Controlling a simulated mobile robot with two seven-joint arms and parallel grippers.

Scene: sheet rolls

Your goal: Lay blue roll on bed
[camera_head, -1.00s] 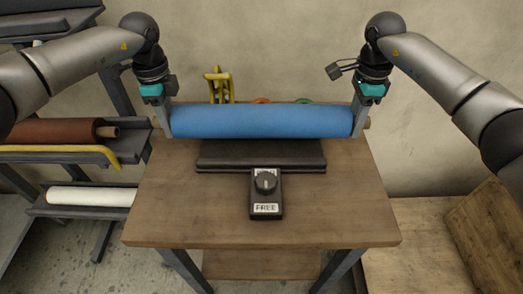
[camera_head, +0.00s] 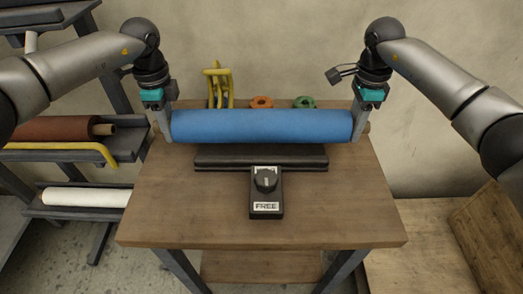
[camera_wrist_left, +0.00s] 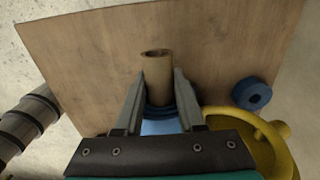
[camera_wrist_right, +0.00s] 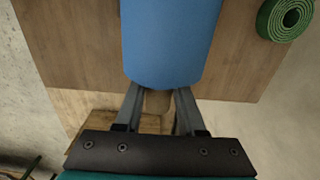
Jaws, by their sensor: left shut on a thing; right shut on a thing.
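The blue roll (camera_head: 262,125) is held level between my two grippers, just behind the bed in the head view. My left gripper (camera_head: 166,124) is shut on its left end, where the tan core stub (camera_wrist_left: 157,66) shows between the fingers. My right gripper (camera_head: 359,124) is shut on its right end; the blue roll also fills the top of the right wrist view (camera_wrist_right: 170,40). The bed (camera_head: 215,157) is a dark, empty cradle on the wooden table (camera_head: 180,205). I cannot tell the exact height of the roll above the table.
A dark box (camera_head: 265,195) with a knob and a "FREE" label stands in front of the bed. A rack at left holds a brown roll (camera_head: 50,130) and a white roll (camera_head: 85,197).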

